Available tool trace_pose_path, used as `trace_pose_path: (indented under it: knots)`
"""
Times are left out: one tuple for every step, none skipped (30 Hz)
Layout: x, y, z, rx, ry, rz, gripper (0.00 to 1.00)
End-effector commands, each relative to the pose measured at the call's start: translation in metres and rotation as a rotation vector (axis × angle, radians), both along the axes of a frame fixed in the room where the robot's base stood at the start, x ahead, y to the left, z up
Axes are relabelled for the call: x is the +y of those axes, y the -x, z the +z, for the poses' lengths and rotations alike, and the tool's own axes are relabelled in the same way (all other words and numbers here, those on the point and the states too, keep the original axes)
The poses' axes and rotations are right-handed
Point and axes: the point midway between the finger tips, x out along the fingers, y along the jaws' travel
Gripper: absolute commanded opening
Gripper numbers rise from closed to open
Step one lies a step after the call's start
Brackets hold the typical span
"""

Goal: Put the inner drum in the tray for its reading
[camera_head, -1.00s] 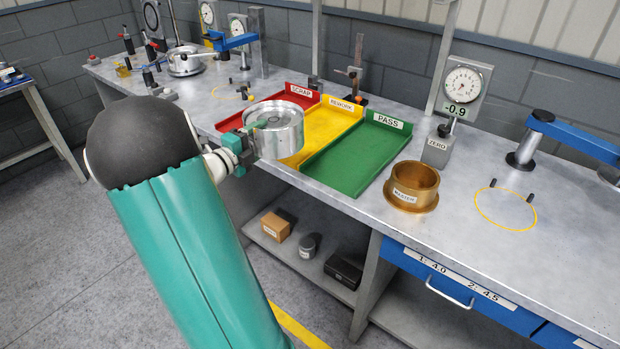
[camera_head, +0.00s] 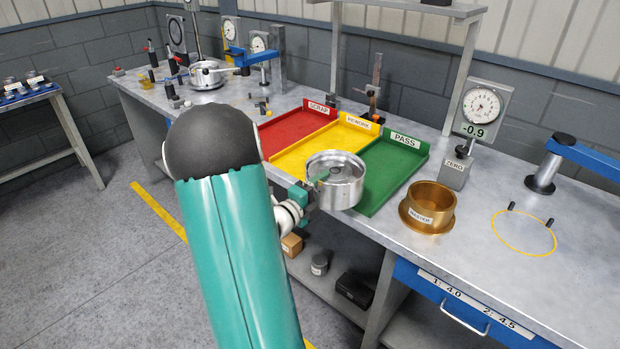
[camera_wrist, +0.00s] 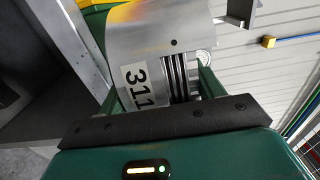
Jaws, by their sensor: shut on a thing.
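The inner drum (camera_head: 338,192) is a silver metal cylinder with an open top. My gripper (camera_head: 312,190) is shut on its near left wall and holds it upright. In the head view the drum overlaps the front of the yellow REWORK tray (camera_head: 290,163) and green PASS tray (camera_head: 385,185); its height above them is hard to tell. The red SCRAP tray (camera_head: 285,128) is to their left. All three trays look empty. In the wrist view the drum (camera_wrist: 150,45) shows a label 311, with my gripper's fingers (camera_wrist: 165,95) at its wall.
A brass MASTER ring (camera_head: 428,208) stands right of the green tray. Behind it a dial gauge (camera_head: 482,108) reads -0.9 above a ZERO block (camera_head: 456,170). A blue-armed fixture (camera_head: 545,170) and a yellow circle (camera_head: 522,235) are at the right.

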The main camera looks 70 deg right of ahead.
Motion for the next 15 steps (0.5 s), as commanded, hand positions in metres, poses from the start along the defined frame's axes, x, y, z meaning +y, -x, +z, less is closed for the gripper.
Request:
trace_pose_path:
  knots:
    - [-0.002, 0.002, 0.002, 0.001, 0.015, -0.001, 0.0]
    - [-0.002, 0.004, 0.001, 0.001, 0.016, -0.001, 0.0]
    - [-0.002, 0.004, -0.001, 0.001, 0.016, 0.0, 0.0]
    - [-0.002, 0.005, -0.002, 0.0, 0.016, 0.001, 0.0]
    - [-0.002, 0.005, -0.002, 0.001, 0.017, 0.002, 0.0]
    - [-0.002, 0.006, -0.003, 0.001, 0.017, 0.001, 0.0]
    - [-0.001, 0.007, -0.004, 0.001, 0.017, 0.001, 0.0]
    - [-0.001, 0.008, -0.005, 0.001, 0.017, 0.001, 0.0]
    - [-0.001, 0.01, -0.008, 0.001, 0.016, 0.0, 0.0]
    - [-0.001, 0.012, -0.01, 0.002, 0.015, -0.001, 0.0]
    - [-0.001, 0.014, -0.012, 0.003, 0.014, -0.002, 0.0]
    - [-0.001, 0.015, -0.016, 0.002, 0.014, -0.001, 0.0]
    - [-0.001, 0.014, -0.02, 0.002, 0.013, 0.0, 0.0]
    - [-0.001, 0.014, -0.024, 0.003, 0.013, 0.0, 0.0]
    - [-0.001, 0.014, -0.029, 0.004, 0.014, 0.001, 0.0]
